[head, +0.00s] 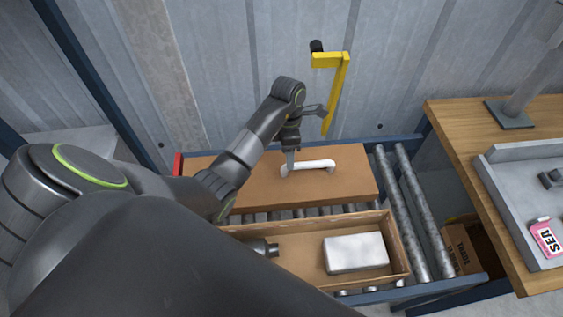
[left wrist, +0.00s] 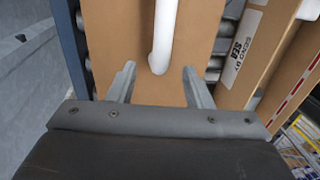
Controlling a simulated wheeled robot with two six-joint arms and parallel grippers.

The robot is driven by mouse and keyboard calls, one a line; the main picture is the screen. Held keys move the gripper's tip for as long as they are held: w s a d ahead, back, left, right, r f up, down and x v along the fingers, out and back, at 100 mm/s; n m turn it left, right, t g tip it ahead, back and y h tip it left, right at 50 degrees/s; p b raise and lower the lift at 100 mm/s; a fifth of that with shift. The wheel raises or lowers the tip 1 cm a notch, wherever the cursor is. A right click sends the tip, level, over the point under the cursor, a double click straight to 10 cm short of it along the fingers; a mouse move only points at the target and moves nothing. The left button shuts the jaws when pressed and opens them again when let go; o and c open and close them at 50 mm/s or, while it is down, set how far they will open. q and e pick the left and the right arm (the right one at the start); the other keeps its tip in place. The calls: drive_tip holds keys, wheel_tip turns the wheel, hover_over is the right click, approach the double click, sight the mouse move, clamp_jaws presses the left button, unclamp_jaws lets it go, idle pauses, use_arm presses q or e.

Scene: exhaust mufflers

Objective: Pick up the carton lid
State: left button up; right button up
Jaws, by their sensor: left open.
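The carton lid (head: 341,185) is a flat brown board lying on the roller conveyor, with a white bar handle (head: 312,166) on top. The lid also shows in the left wrist view (left wrist: 126,32), with the white handle (left wrist: 165,38) running up from between the fingers. My left gripper (head: 289,170) is at the left end of the handle, pointing down. In the left wrist view its two fingers (left wrist: 158,84) are apart, one on each side of the handle's near end. Whether they touch the lid cannot be told. My right gripper is not in view.
An open carton (head: 295,270) in front of the lid holds a white block (head: 356,253) and a dark metal part (head: 262,247). A yellow bracket (head: 338,85) stands behind. A wooden table (head: 480,128) with a grey tray (head: 492,185) is at the right.

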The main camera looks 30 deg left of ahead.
sight(278, 174)
use_arm(q)
drive_tip(key=f, duration=0.1)
drive_tip(key=f+b, duration=0.1)
drive_tip(key=shift+s+d+f, duration=0.15)
drive_tip(key=shift+s+f, duration=0.05)
drive_tip(key=shift+f, duration=0.2)
drive_tip(key=shift+r, duration=0.1)
clamp_jaws()
